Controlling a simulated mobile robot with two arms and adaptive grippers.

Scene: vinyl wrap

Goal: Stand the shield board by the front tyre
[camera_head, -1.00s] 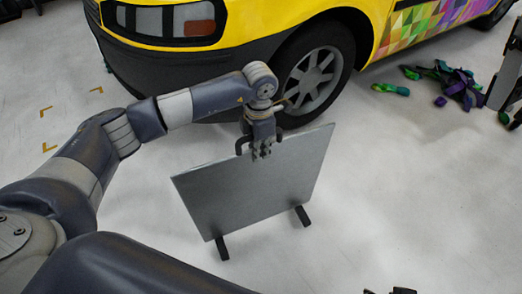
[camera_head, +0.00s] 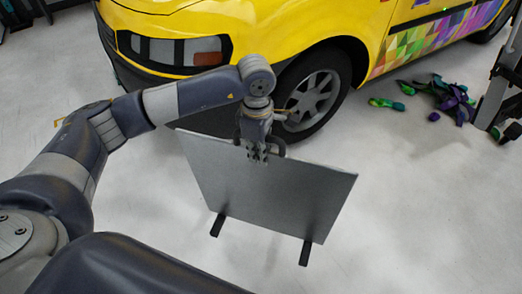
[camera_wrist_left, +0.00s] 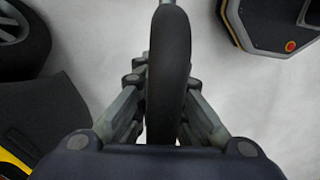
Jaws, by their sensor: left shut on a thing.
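The shield board is a flat grey panel (camera_head: 265,200) with two dark feet, upright in front of the yellow van. My left gripper (camera_head: 257,155) is shut on the dark handle at the board's top edge. In the left wrist view the handle (camera_wrist_left: 168,75) runs between the fingers of the gripper (camera_wrist_left: 162,128). The front tyre (camera_head: 345,68) with its grey spoked wheel is just behind the board and my gripper; its lower left part is hidden by them. I cannot tell whether the feet touch the floor. My right gripper is not in view.
The yellow van (camera_head: 270,22) fills the top, with a coloured wrap on its side. Loose green and purple scraps (camera_head: 440,98) lie on the floor at the right, near a dark upright stand (camera_head: 497,90). The floor right of the board is clear.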

